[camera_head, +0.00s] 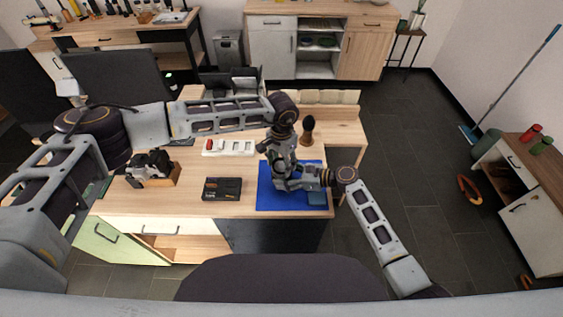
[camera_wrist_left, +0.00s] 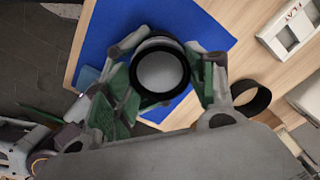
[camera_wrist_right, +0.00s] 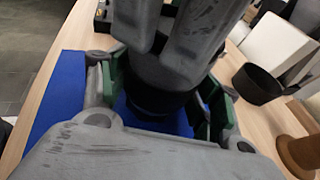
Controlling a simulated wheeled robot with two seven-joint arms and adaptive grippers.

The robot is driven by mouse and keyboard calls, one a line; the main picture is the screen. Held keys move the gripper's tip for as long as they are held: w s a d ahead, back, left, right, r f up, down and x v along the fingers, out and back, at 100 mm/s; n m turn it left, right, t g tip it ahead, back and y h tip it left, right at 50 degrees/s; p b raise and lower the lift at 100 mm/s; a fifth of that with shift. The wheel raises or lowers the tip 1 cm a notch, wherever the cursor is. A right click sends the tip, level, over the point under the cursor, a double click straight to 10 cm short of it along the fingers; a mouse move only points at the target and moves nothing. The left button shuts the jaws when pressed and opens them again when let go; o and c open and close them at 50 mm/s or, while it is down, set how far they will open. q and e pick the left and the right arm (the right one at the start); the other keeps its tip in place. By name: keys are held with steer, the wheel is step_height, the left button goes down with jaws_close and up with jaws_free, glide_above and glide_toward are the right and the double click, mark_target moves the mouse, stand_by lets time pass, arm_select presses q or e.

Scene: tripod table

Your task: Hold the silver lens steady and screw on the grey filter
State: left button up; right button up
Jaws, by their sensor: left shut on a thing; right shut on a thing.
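My left gripper (camera_head: 281,160) points down over the blue mat (camera_head: 275,203) and is shut on a round, black-rimmed grey disc, the grey filter (camera_wrist_left: 160,72), in the left wrist view. My right gripper (camera_head: 290,182) comes in from the right, low over the mat. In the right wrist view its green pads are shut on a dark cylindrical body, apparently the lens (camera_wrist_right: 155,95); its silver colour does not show. The left gripper's grey fingers reach down directly above it there. Whether filter and lens touch is hidden.
On the wooden table are a black case (camera_head: 222,189), a camera in a wooden holder (camera_head: 150,167), a white tray (camera_head: 230,147) with a red piece, and a dark brush (camera_head: 308,128). A black ring (camera_wrist_left: 250,98) stands near the mat. A light-blue pad (camera_head: 317,198) lies at the mat's front right corner.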

arm_select(q)
steer(key=shift+a+f+m, duration=0.1)
steer(key=shift+f+m, duration=0.05)
steer(key=shift+m, duration=0.55)
steer(key=o, duration=0.9)
steer(key=shift+o, duration=0.3)
steer(key=shift+n, duration=1.5)
steer(key=shift+n, duration=0.3)
